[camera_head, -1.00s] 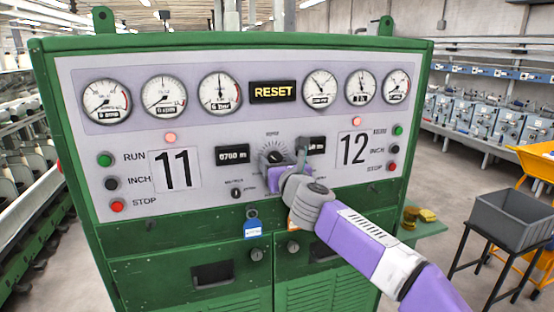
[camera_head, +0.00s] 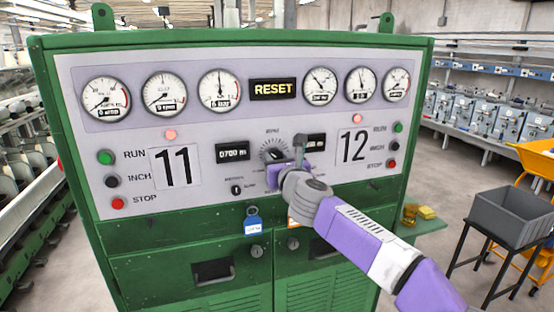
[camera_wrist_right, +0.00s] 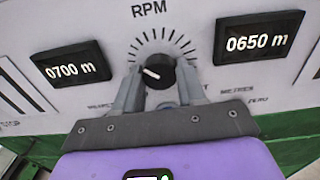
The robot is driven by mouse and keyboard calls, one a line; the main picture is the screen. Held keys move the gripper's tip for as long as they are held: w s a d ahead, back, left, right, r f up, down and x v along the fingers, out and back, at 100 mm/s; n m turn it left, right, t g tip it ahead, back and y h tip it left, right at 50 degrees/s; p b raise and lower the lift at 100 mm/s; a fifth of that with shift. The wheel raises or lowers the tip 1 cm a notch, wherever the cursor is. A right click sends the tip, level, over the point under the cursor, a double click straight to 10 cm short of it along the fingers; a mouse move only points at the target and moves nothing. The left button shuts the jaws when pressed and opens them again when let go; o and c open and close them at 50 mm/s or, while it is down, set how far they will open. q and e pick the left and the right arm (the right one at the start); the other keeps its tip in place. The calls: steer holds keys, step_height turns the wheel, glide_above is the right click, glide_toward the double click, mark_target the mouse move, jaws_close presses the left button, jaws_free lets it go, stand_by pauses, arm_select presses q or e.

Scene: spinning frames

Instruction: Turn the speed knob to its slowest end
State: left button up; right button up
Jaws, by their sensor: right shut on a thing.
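The speed knob is a round black knob with a white pointer mark, under the RPM label on the panel. In the right wrist view the knob (camera_wrist_right: 157,70) sits between the two grey fingers of my right gripper (camera_wrist_right: 157,84), which is shut on it. Its white mark points to the left, tilted slightly up, with dial ticks fanned above. In the head view the gripper (camera_head: 279,160) covers most of the knob, and part of its dial (camera_head: 271,146) shows. My left gripper is not in view.
A 0700 m display (camera_head: 232,152) and a 0650 m display (camera_wrist_right: 258,42) flank the knob. A small key switch (camera_head: 236,189) sits lower left. Run, inch and stop buttons line both panel sides. A grey bin (camera_head: 510,215) stands at right.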

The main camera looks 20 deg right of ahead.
steer(key=n+p, duration=0.1)
steer(key=n, duration=0.2)
steer(key=shift+r, duration=0.15)
steer(key=n+p, duration=0.2)
steer(key=n, duration=0.3)
steer(key=shift+n, duration=0.4)
steer(key=n+p, duration=0.1)
steer(key=n, duration=0.3)
steer(key=shift+p, duration=0.4)
steer(key=shift+d+n+p, duration=0.1)
steer(key=shift+n+p, duration=0.5)
steer(key=shift+n, duration=1.6)
steer(key=o, duration=1.1)
steer(key=shift+c, duration=0.2)
steer(key=shift+s, duration=0.1)
